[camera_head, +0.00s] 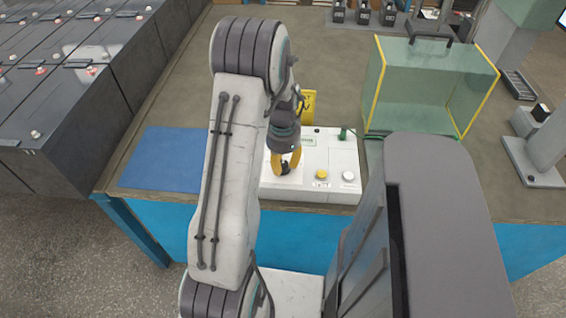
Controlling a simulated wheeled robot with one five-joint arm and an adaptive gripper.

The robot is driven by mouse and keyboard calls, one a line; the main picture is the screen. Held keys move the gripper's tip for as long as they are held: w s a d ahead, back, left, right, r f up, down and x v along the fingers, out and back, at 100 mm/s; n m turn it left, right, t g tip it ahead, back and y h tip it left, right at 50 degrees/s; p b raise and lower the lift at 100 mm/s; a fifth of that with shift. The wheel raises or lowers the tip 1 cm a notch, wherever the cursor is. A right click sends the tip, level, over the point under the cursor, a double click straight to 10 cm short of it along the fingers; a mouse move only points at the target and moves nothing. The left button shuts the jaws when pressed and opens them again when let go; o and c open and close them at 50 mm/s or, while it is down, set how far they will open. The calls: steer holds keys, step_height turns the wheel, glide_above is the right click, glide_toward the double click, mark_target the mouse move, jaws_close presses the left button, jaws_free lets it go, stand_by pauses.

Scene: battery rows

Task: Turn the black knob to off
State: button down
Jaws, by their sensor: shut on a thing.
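My gripper (287,163) points down over the left part of a white control box (338,160) near the bench's front edge. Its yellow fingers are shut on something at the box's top. The arm and fingers cover that spot, so the black knob is not clearly visible; the held thing appears to be the knob. A yellow button (321,174) and a white button (348,176) sit on the box to the right of the fingers. A green connector (345,134) stands at the box's back right corner.
A blue mat (160,158) lies left on the bench (170,95). A clear box with yellow edges (425,85) stands behind right. A yellow sign (308,106) stands behind the control box. Black batteries (40,120) fill the left. A grey stand (535,150) is at right.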

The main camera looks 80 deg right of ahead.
steer(key=shift+f+n, duration=0.1)
steer(key=shift+n, duration=0.2)
steer(key=shift+n+b, duration=0.55)
steer(key=shift+n, duration=0.45)
steer(key=n+b, duration=0.1)
steer(key=n, duration=0.2)
steer(key=n+b, duration=0.1)
steer(key=n, duration=0.5)
steer(key=shift+a, duration=0.1)
steer(key=shift+n, duration=0.3)
steer(key=c, duration=0.9)
jaws_free()
steer(key=shift+o, duration=0.2)
